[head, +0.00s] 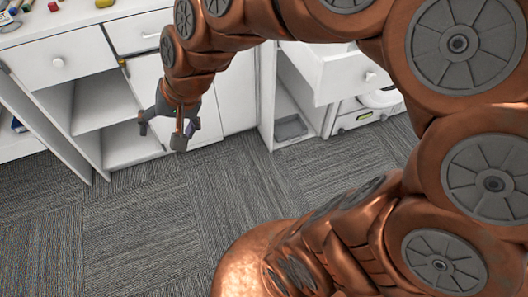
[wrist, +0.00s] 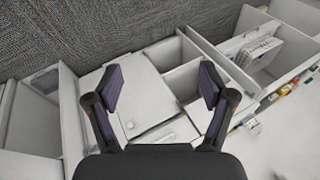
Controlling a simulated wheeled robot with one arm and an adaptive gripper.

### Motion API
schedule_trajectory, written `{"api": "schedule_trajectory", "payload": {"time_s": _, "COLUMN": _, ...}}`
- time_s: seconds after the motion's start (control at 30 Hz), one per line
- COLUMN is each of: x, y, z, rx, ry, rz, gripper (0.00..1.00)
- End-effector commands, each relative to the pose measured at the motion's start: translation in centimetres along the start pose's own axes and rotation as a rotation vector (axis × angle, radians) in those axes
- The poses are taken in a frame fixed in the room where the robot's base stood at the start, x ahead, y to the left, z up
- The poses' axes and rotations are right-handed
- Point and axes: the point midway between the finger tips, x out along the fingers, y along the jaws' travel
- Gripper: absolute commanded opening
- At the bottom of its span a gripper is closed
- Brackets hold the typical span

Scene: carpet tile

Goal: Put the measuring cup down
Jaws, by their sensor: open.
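My gripper (head: 167,131) hangs in front of the white cabinets in the head view. In the wrist view, my gripper (wrist: 160,84) has its two dark, purple-padded fingers spread wide with nothing between them. I cannot make out a measuring cup for certain in either view.
An open white drawer (head: 335,75) juts out right of my gripper. A grey item (head: 290,128) lies in the low compartment beneath it. Open shelves (head: 105,100) stand to the left. Small items, including a yellow one (head: 104,3), lie on the counter. The grey carpet (head: 140,225) in front is clear.

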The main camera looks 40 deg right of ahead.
Motion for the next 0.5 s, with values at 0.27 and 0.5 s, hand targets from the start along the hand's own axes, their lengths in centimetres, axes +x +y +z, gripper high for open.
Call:
{"api": "schedule_trajectory", "payload": {"time_s": 0.27, "x": -2.9, "y": 13.1, "z": 11.9, "rx": -0.32, "ry": -0.336, "rz": 0.366, "gripper": 0.82}}
{"api": "schedule_trajectory", "payload": {"time_s": 0.5, "x": -4.8, "y": 16.7, "z": 14.9, "rx": -0.382, "ry": -0.453, "rz": 0.453, "gripper": 0.82}}
